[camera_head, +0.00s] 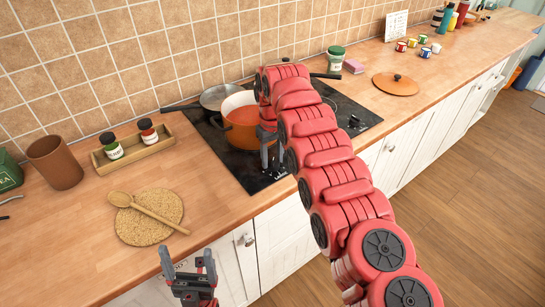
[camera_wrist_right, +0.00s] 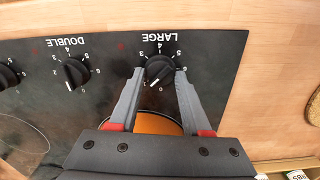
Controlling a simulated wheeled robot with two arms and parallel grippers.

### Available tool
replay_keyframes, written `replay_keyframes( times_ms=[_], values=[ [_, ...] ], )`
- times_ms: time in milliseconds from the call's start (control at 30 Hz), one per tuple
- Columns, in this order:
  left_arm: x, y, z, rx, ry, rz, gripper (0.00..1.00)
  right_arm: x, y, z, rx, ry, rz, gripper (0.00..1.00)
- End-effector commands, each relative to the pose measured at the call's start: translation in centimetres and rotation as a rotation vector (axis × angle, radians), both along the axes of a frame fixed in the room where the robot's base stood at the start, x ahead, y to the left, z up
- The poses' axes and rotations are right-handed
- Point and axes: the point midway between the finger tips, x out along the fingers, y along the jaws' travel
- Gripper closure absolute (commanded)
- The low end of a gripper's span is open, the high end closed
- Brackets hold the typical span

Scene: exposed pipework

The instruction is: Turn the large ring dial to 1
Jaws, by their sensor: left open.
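The large ring dial (camera_wrist_right: 159,70) is a black knob on the black cooktop, under the white word LARGE, which appears upside down in the right wrist view. The lower-left end of its white pointer line lies by the 1, just beside the 0. My right gripper (camera_wrist_right: 160,78) has its fingertips on either side of this dial. I cannot tell whether they press on it. In the head view my right gripper (camera_head: 270,160) points down at the cooktop's front, where the dial is hidden. My left gripper (camera_head: 188,262) is open and empty in front of the counter.
An orange pot (camera_head: 237,126) stands on the cooktop (camera_head: 225,158), close behind my right gripper. The DOUBLE dial (camera_wrist_right: 76,72) sits beside the large one. A wooden spoon (camera_head: 150,210) lies on a cork mat (camera_head: 135,226). A spice rack (camera_head: 125,160) stands at the back.

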Motion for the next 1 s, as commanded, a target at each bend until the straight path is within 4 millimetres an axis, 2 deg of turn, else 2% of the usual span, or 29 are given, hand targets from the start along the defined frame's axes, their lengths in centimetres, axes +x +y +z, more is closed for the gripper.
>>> replay_keyframes(
  times_ms=[33,133,433,567,767,1000],
  values=[
    [0.0,0.0,0.0,0.000,0.000,0.000,0.13,0.0,0.0,0.0,0.000,0.000,0.000,0.41],
    [0.0,0.0,0.0,0.000,0.000,0.000,0.13,0.0,0.0,0.0,0.000,0.000,0.000,0.24],
    [0.0,0.0,0.1,0.000,0.000,0.000,0.13,0.0,0.0,0.1,0.000,0.000,0.001,0.24],
    [0.0,0.0,0.5,0.000,0.000,0.000,0.13,0.0,0.0,0.8,0.000,0.001,0.002,0.24],
    [0.0,0.0,2.6,0.000,0.000,0.000,0.13,0.0,0.1,4.0,0.001,-0.002,0.001,0.24],
    [0.0,0.0,7.5,0.000,0.000,0.000,0.13,-0.1,-0.1,8.7,-0.001,0.002,0.000,0.24]
  ],
)
